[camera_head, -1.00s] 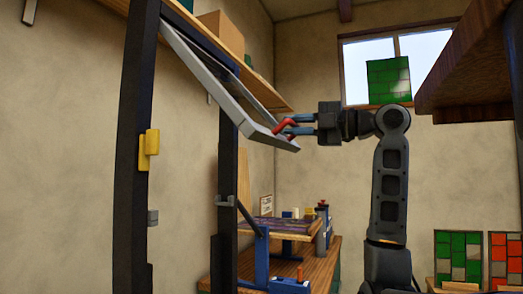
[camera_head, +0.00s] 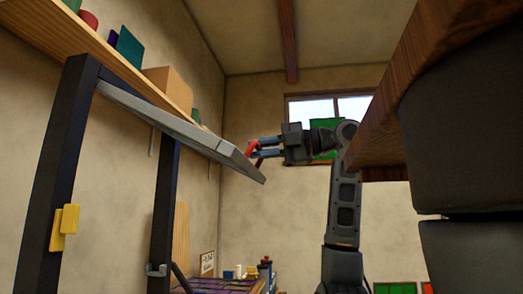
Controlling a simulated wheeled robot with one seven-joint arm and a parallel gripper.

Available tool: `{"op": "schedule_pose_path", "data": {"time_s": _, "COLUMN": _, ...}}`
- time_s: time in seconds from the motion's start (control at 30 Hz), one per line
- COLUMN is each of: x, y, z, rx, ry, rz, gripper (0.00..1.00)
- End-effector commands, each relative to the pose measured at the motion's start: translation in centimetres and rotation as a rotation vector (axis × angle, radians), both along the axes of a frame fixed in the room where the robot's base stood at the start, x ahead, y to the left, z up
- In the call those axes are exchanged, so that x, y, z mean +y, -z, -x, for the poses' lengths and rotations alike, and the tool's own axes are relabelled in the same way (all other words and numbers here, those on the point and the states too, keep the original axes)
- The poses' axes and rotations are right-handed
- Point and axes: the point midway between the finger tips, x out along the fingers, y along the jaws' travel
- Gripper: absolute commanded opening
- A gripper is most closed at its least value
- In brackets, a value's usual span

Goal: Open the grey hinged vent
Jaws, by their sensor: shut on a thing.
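The grey hinged vent (camera_head: 185,128) is a flat flap between two dark posts. It is swung out from the frame, sloping down to the right from its upper edge. A red handle (camera_head: 252,151) sits at its low outer end. My gripper (camera_head: 257,150) is shut on the red handle, with its fingers reaching in from the right. The frame's near post (camera_head: 55,170) carries a yellow block (camera_head: 64,228), and the far post (camera_head: 165,210) has a small grey catch (camera_head: 155,270). Neither touches the vent. The fingers partly hide the handle.
A wooden shelf (camera_head: 125,70) with boxes runs along the left wall above the vent. A thick dark wooden slab (camera_head: 400,110) overhangs at the right, close to my arm. A window (camera_head: 330,108) is behind my arm. Open air lies below the vent.

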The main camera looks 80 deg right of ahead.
Motion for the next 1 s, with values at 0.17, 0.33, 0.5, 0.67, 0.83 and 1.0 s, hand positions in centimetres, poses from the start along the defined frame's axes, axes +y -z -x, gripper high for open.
{"op": "schedule_pose_path", "data": {"time_s": 0.17, "x": 0.1, "y": -0.2, "z": -0.7, "rx": -0.002, "ry": -0.007, "rz": -0.004, "gripper": 0.2}}
{"op": "schedule_pose_path", "data": {"time_s": 0.33, "x": 0.1, "y": -0.2, "z": -0.5, "rx": -0.002, "ry": -0.005, "rz": -0.002, "gripper": 0.35}}
{"op": "schedule_pose_path", "data": {"time_s": 0.5, "x": 0.1, "y": -0.1, "z": -0.4, "rx": -0.002, "ry": -0.004, "rz": -0.002, "gripper": 0.35}}
{"op": "schedule_pose_path", "data": {"time_s": 0.67, "x": 0.0, "y": 0.0, "z": 0.4, "rx": -0.002, "ry": -0.002, "rz": -0.001, "gripper": 0.35}}
{"op": "schedule_pose_path", "data": {"time_s": 0.83, "x": -0.1, "y": -0.1, "z": 3.0, "rx": -0.003, "ry": -0.001, "rz": 0.0, "gripper": 0.35}}
{"op": "schedule_pose_path", "data": {"time_s": 1.0, "x": -0.2, "y": -0.4, "z": 5.6, "rx": -0.002, "ry": -0.002, "rz": -0.002, "gripper": 0.35}}
